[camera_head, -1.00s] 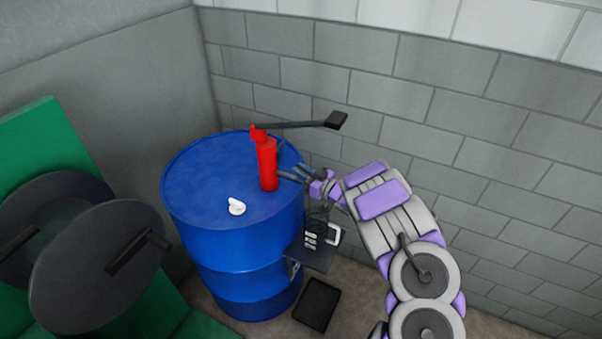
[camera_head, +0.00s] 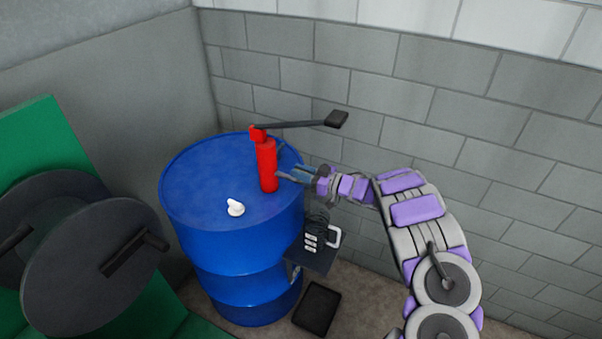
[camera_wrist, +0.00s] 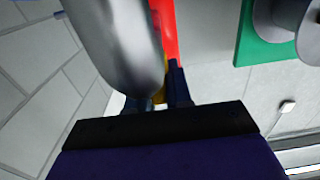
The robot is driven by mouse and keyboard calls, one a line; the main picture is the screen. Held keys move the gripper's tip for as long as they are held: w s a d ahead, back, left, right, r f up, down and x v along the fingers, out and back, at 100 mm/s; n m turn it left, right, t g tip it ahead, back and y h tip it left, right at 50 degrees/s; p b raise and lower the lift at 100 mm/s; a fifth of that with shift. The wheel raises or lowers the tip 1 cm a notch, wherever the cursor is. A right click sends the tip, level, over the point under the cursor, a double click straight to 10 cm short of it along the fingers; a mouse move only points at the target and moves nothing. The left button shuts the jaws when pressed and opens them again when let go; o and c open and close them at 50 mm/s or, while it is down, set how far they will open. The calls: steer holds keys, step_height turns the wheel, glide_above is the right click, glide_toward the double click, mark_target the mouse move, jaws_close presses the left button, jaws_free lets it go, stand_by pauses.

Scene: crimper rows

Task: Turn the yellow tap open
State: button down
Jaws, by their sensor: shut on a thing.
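A red pump (camera_head: 266,165) with a long dark lever (camera_head: 300,125) stands upright on a blue drum (camera_head: 205,190). My gripper (camera_head: 292,172) is at the right side of the pump, low near the drum top. In the wrist view my gripper (camera_wrist: 159,88) is shut on the yellow tap (camera_wrist: 160,94), of which only a small yellow piece shows between the fingers. A rounded grey metal part (camera_wrist: 125,45) hides much of the left finger and the tap. The red pump (camera_wrist: 168,35) rises just beyond. The tap cannot be made out in the head view.
A small white object (camera_head: 235,208) lies on the drum top. A dark shelf with a small box (camera_head: 311,241) is at the drum's right, above a black tray (camera_head: 317,308) on the floor. A block wall (camera_head: 450,120) stands behind. A dark reel (camera_head: 90,260) is at left.

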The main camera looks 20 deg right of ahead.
steer(key=shift+d, duration=0.1)
steer(key=c, duration=1.1)
jaws_free()
steer(key=p+v, duration=0.2)
steer(key=v, duration=1.5)
steer(key=shift+s+d, duration=0.15)
steer(key=shift+d, duration=0.05)
